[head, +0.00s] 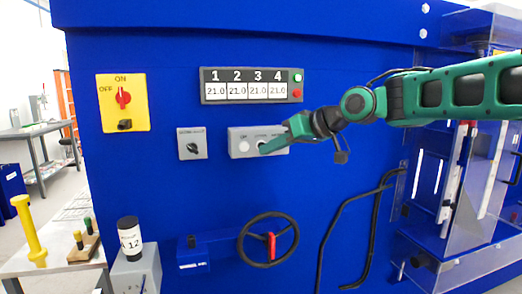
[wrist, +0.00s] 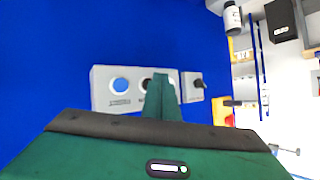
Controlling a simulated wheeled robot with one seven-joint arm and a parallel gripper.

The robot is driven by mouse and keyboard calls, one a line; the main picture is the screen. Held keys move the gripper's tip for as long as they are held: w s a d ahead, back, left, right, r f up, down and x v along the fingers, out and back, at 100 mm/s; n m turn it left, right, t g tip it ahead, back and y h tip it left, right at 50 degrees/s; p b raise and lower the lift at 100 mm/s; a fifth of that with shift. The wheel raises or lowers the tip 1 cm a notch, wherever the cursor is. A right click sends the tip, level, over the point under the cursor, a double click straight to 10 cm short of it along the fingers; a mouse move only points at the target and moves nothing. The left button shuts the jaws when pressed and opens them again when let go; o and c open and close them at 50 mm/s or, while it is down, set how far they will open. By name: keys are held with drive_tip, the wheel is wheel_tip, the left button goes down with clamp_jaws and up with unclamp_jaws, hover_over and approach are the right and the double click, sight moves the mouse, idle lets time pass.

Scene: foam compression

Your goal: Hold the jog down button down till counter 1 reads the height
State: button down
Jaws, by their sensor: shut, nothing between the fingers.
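The counter panel (head: 251,85) has windows numbered 1 to 4. Counter 1 (head: 215,90) reads 21.0, and so do the other three. Below it is a grey button box (head: 236,152), also in the wrist view (wrist: 104,98). A pale round button (head: 244,145) shows at its left end in the head view. Its labels are too small to read, so I cannot tell which is jog down. My gripper (head: 264,150) is shut and empty, its tip in front of the box's middle, also in the wrist view (wrist: 160,80). It partly hides the buttons; contact or pressing cannot be told.
A grey selector knob box (head: 192,144) is left of the button box. A yellow ON/OFF switch plate (head: 123,103) is further left. A black handwheel (head: 268,240) with a red handle sticks out below. Black hoses (head: 345,200) and a clear guard (head: 470,190) are to the right.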

drive_tip(key=shift+w, duration=0.1)
drive_tip(key=shift+w+a, duration=0.15)
drive_tip(key=shift+w, duration=0.1)
drive_tip(key=shift+w+a, duration=0.1)
drive_tip(key=shift+w, duration=0.3)
idle(5.2)
drive_tip(key=shift+s, duration=0.1)
idle(0.5)
drive_tip(key=shift+s+d, duration=0.25)
drive_tip(key=shift+s, duration=0.45)
drive_tip(key=shift+s+d, duration=0.25)
drive_tip(key=shift+s, duration=0.55)
drive_tip(key=shift+s+d, duration=0.2)
drive_tip(key=shift+s, duration=0.6)
drive_tip(key=shift+s+d, duration=0.25)
drive_tip(key=shift+s, duration=0.55)
